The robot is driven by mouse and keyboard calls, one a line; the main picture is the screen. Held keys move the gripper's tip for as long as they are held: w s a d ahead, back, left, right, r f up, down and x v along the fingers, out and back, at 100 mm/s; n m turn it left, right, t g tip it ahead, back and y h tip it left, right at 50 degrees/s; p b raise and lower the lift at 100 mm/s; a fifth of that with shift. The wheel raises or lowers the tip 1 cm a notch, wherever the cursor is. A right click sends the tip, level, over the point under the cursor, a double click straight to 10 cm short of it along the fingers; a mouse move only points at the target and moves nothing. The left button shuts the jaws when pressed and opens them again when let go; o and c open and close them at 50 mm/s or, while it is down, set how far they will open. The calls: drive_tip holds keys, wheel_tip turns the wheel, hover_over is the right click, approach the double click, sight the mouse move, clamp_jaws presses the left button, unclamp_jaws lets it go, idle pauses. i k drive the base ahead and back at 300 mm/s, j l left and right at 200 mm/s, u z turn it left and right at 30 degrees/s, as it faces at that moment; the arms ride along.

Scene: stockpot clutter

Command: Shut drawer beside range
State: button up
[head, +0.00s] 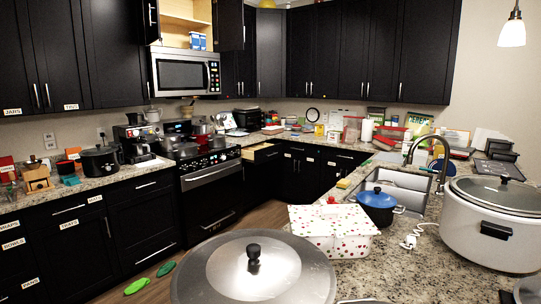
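The drawer (262,153) just right of the range is pulled out, and its pale wooden inside shows under the counter edge. Its dark front is hard to make out at this distance. The range (210,185) is black with a steel-coloured oven handle and stands left of the drawer. Pots and a red item sit on its top. My gripper is not in view.
A large lidded pot (253,268) fills the near foreground. The near counter holds a patterned box (332,232), a blue-lidded pot (376,205) and a white cooker (492,222). Green items (137,286) lie on the floor left. Brown floor (268,214) shows before the range.

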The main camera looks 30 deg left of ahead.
sight(262, 153)
drive_tip(key=j+u, duration=0.1)
drive_tip(key=u, duration=0.45)
drive_tip(key=i+j+u, duration=0.2)
drive_tip(key=j+u, duration=0.15)
drive_tip(key=j, duration=0.25)
drive_tip(key=i+j+u, duration=0.75)
drive_tip(key=j, duration=0.2)
drive_tip(key=i+j+u, duration=0.3)
drive_tip(key=i, duration=0.15)
drive_tip(key=i+j+u, duration=0.35)
drive_tip(key=i+u, duration=0.3)
drive_tip(key=i, duration=0.25)
drive_tip(key=i+l+z, duration=0.1)
drive_tip(key=i+z, duration=0.7)
drive_tip(key=i+j+z, duration=0.2)
drive_tip(key=z, duration=0.2)
drive_tip(key=i+l+z, duration=0.15)
drive_tip(key=i+z, duration=0.3)
drive_tip(key=i+l+z, duration=0.1)
drive_tip(key=i+z, duration=0.15)
drive_tip(key=z, duration=0.2)
drive_tip(key=i+j+z, duration=0.1)
drive_tip(key=i+z, duration=0.55)
drive_tip(key=i, duration=1.35)
drive_tip(key=i+u, duration=0.2)
drive_tip(key=i, duration=0.7)
drive_tip(key=i+l+u, duration=0.15)
drive_tip(key=i, duration=0.7)
drive_tip(key=i+j+u, duration=0.15)
drive_tip(key=i, duration=0.3)
